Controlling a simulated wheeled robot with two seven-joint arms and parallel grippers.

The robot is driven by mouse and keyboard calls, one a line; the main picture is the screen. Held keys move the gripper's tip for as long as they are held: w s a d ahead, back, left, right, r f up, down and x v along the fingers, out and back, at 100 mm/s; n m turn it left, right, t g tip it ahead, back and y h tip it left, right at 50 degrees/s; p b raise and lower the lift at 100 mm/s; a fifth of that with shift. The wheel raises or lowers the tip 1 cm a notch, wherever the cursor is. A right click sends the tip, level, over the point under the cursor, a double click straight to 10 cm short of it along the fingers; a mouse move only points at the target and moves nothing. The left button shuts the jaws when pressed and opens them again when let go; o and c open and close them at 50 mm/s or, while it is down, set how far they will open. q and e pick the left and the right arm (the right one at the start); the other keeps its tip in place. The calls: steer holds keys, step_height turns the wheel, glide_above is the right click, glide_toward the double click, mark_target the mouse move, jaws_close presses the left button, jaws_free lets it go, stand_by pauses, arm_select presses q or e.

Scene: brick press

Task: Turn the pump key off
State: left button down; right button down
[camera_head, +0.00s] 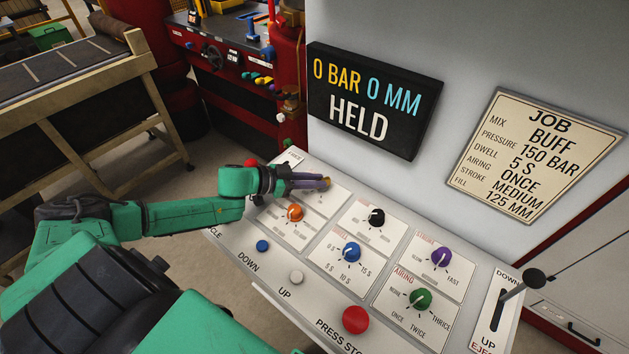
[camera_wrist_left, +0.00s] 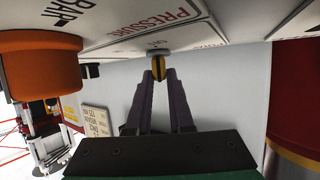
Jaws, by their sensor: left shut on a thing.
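The pump key (camera_wrist_left: 158,66) is a small yellow and dark piece on the panel. My left gripper (camera_wrist_left: 159,73) has its two purple-grey fingers shut on it in the left wrist view. In the head view my left gripper (camera_head: 318,183) reaches over the top left of the panel (camera_head: 290,258), and only a bit of the yellow key (camera_head: 327,181) shows at its fingertips. The key's markings are mostly hidden by the gripper. My right gripper is not in view.
An orange knob (camera_head: 295,212) is close below the gripper; it looms at left in the wrist view (camera_wrist_left: 40,65). Black (camera_head: 376,217), blue (camera_head: 351,251), purple (camera_head: 441,256) and green (camera_head: 421,298) knobs, a red button (camera_head: 355,319) and a lever (camera_head: 534,278) are farther right. The display (camera_head: 372,100) reads 0 BAR, 0 MM, HELD.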

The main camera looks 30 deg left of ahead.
arm_select(q)
steer(key=c, duration=0.8)
jaws_free()
steer(key=p+v, duration=0.7)
steer(key=v, duration=0.4)
steer(key=shift+s+a+r, duration=0.1)
steer(key=shift+s+r, duration=0.1)
steer(key=shift+r, duration=0.05)
steer(key=shift+s+a+b, duration=0.35)
steer(key=shift+s+a, duration=0.2)
steer(key=shift+s, duration=0.2)
steer(key=shift+s+a+r, duration=0.3)
steer(key=shift+a+r, duration=0.05)
